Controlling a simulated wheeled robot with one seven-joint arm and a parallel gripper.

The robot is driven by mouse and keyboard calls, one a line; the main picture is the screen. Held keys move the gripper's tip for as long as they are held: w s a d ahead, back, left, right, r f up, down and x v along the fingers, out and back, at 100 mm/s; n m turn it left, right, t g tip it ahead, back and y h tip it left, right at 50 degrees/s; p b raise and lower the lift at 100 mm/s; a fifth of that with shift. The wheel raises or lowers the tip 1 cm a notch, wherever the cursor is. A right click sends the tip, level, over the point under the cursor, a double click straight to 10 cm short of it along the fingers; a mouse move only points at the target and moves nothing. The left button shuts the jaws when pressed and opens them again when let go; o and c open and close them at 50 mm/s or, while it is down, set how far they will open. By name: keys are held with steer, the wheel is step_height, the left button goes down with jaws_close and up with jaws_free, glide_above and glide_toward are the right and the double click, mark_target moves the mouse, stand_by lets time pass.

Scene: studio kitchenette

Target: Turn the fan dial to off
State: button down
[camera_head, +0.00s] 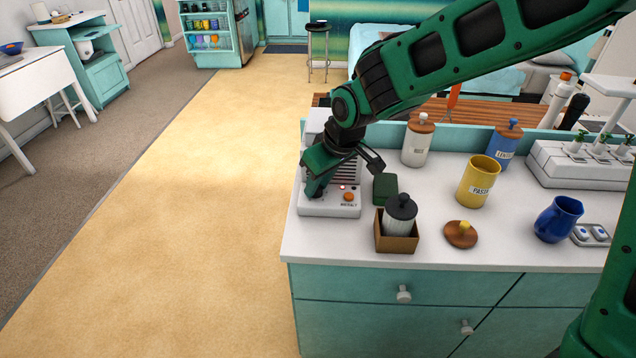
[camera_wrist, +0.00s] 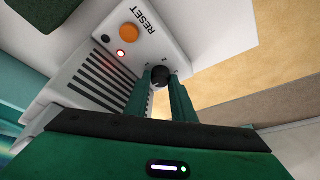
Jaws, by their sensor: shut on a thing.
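The white fan unit (camera_head: 316,208) stands at the left end of the counter, with a slotted grille, a lit red light and an orange RESET button (camera_wrist: 129,33). The button also shows in the head view (camera_head: 348,197). The black fan dial (camera_wrist: 160,73) is on the unit's face near its edge, with small marks around it, too small to read surely. My gripper (camera_wrist: 162,86) comes down over the dial, its two green fingers closed on either side of it. In the head view my gripper (camera_head: 316,188) hides the dial.
Just right of the unit are a dark green block (camera_head: 385,188) and a wooden box (camera_head: 397,243) holding a lidded jar. A white canister (camera_head: 417,145), a yellow pot (camera_head: 478,182) and a blue jug (camera_head: 558,220) stand further right. The floor left of the counter is clear.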

steer(key=shift+d, duration=0.15)
steer(key=c, duration=1.5)
jaws_free()
steer(key=v, duration=1)
steer(key=shift+d+r, duration=0.1)
steer(key=shift+r, duration=0.2)
